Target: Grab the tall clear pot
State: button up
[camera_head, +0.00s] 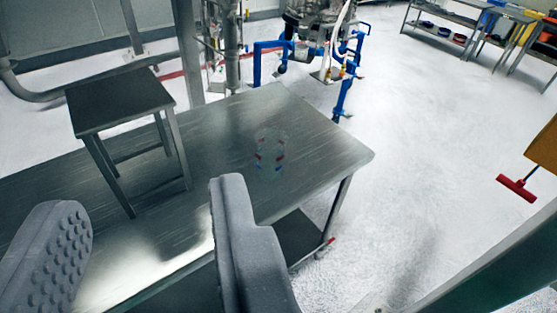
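The tall clear pot (270,153) stands on the steel table (325,150), towards its right end. It is see-through and faint, with small red and blue marks around it. My gripper (150,225) is in the foreground of the camera head view, its two grey fingers wide apart with nothing between them. The pot is beyond the right finger and a little to its right, apart from it. The pot's exact outline is hard to make out.
A small dark-topped stool (121,102) stands on the table's left part. Blue-framed machinery (318,45) is behind the table. A red squeegee (517,187) is at the right. Shelved benches (465,25) stand far back right. White floor is open right of the table.

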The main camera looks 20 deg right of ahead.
aim_at(270, 143)
jog(key=i, duration=0.9)
jog(key=u, duration=0.05)
